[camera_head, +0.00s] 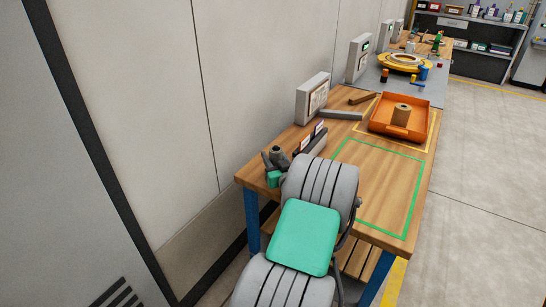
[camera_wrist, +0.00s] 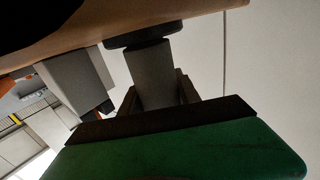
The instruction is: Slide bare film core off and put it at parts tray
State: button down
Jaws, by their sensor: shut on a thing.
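My gripper (camera_head: 273,166) is at the near left edge of the bench, partly hidden by my own arm. In the wrist view my gripper (camera_wrist: 158,92) is shut on a dark grey post-like part (camera_wrist: 151,72) with a wider dark flange. This grey part (camera_head: 277,154) also shows in the head view, roughly upright. The rest of it is hidden. A tan surface fills the top of the wrist view; I cannot tell what it is.
A dark holder with small labels (camera_head: 310,140) stands close right of my gripper. A grey panel box (camera_head: 313,98) and a grey bar (camera_head: 341,115) lie behind it. The green-outlined bench area (camera_head: 385,180) is clear. The wall is close on the left.

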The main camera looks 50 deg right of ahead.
notch_tip(320, 180, up, 9)
jog(key=p, duration=0.4)
jog(key=shift+p, duration=0.35)
dwell(0.5)
notch_tip(320, 180, up, 5)
jog(key=shift+f+p, duration=0.1)
jog(key=shift+p, duration=1.15)
jog(key=w+a+r+n+t+y+p, duration=0.1)
jog(key=w+a+n+y+p, duration=0.2)
jog(key=a, duration=0.8)
jog(key=w+a+r+n+t+y+p, duration=0.1)
jog(key=w+a+y, duration=0.35)
jog(key=a, duration=0.65)
jog(key=w+a+r+n+t+y+p, duration=0.1)
jog(key=w+a+n+y+p, duration=0.2)
jog(key=a, duration=0.8)
jog(key=a+n+g+y, duration=0.1)
jog(key=a+y, duration=0.3)
jog(key=a, duration=1.1)
jog(key=shift+s+a+n, duration=0.3)
jog(key=shift+s+n, duration=0.15)
jog(key=shift+n, duration=0.45)
